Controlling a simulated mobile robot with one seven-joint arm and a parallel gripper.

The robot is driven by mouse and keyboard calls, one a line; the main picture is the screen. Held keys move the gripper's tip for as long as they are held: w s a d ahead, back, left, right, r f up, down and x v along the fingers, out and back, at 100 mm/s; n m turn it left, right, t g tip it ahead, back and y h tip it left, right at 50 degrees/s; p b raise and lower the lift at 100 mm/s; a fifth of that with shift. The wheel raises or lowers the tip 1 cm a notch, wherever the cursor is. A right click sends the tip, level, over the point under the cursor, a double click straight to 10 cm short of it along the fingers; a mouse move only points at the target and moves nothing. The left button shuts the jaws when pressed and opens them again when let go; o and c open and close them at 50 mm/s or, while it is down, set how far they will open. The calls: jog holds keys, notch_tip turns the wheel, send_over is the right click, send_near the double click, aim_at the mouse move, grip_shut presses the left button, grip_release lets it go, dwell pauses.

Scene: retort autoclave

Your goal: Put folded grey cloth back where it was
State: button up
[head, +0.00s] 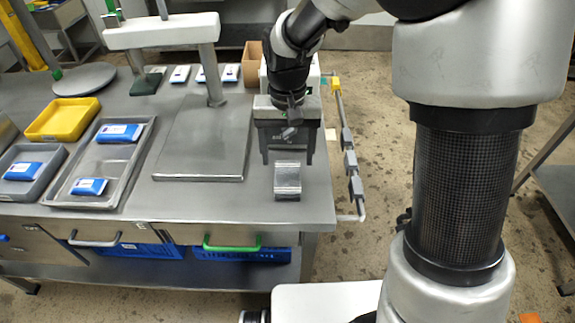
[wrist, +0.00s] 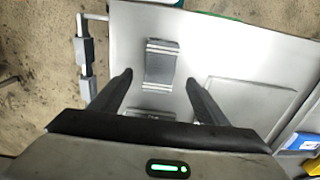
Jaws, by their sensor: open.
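The folded grey cloth (head: 287,181) lies on the steel table near its front right corner, a small striped grey bundle. It also shows in the wrist view (wrist: 160,63), just beyond and between the fingertips. My gripper (head: 288,158) is open and empty, pointing down over the table just behind the cloth in the head view. In the wrist view the two fingers (wrist: 157,78) are spread wider than the cloth. The cloth appears free of both fingers; the exact height of the gripper above it is hard to tell.
Left of the cloth is a flat steel plate (head: 205,137) with a post. Further left are a grey tray (head: 75,195) with blue-and-white packs and a yellow tray (head: 62,118). A rail with grey clips (head: 349,160) runs along the table's right edge. Bare table surrounds the cloth.

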jog(key=s+d+r+t, duration=0.1)
jog(key=s+d+r, duration=0.3)
jog(key=r, duration=0.3)
jog(key=s+d+r+t, duration=0.2)
jog(key=s+d+r, duration=0.15)
jog(key=r, duration=0.35)
jog(key=s+d+r+t, duration=0.2)
jog(key=s+d, duration=0.3)
jog(key=s, duration=0.4)
jog(key=shift+r+t, duration=0.3)
